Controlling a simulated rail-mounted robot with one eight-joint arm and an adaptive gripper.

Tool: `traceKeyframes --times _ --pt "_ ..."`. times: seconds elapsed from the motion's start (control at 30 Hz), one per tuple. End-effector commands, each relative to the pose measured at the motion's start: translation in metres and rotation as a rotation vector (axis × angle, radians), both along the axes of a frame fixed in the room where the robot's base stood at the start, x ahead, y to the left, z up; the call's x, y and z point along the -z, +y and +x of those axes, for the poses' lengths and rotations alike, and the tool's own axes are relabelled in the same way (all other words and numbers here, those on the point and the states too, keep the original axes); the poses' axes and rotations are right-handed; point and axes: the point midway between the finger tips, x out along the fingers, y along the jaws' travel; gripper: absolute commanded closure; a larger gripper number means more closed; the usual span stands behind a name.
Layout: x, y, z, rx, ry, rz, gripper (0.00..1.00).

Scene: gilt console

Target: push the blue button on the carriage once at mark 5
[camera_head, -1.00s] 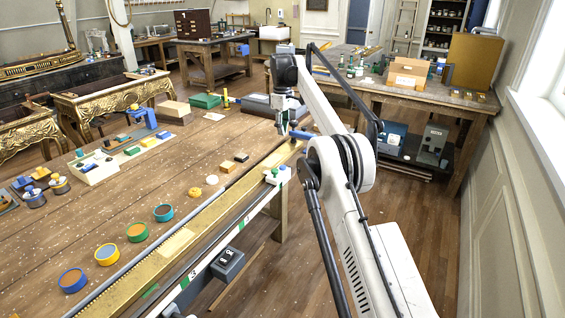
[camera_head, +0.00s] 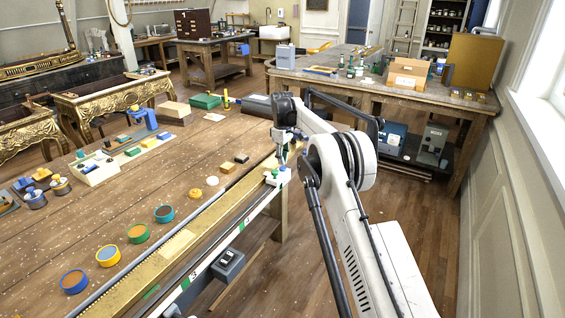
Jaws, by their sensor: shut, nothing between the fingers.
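The white carriage (camera_head: 276,179) sits at the far end of the long rail (camera_head: 200,232) on the bench's right edge. A small green knob (camera_head: 273,172) stands on it. A small bluish patch shows at its right top, just under my fingers, likely the blue button and partly hidden. My gripper (camera_head: 284,160) is shut and empty, pointing down at the carriage's right part. Whether the fingertips touch the button I cannot tell. Mark 5 is not readable from here.
A grey switch box (camera_head: 228,264) hangs below the rail. Several round colored tins (camera_head: 138,233) and small blocks stand on the wooden bench (camera_head: 110,190) left of the rail. A second workbench (camera_head: 390,88) stands behind my arm.

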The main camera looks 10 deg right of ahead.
Motion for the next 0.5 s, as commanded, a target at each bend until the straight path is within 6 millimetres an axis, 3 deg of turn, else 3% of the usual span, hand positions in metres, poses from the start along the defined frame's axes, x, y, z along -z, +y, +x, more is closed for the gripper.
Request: traceKeyframes --times 0.2,0.5 --pt "0.014 0.000 0.000 0.000 0.000 0.000 1.00" --pt "0.015 0.000 0.000 0.000 0.000 0.000 1.00"
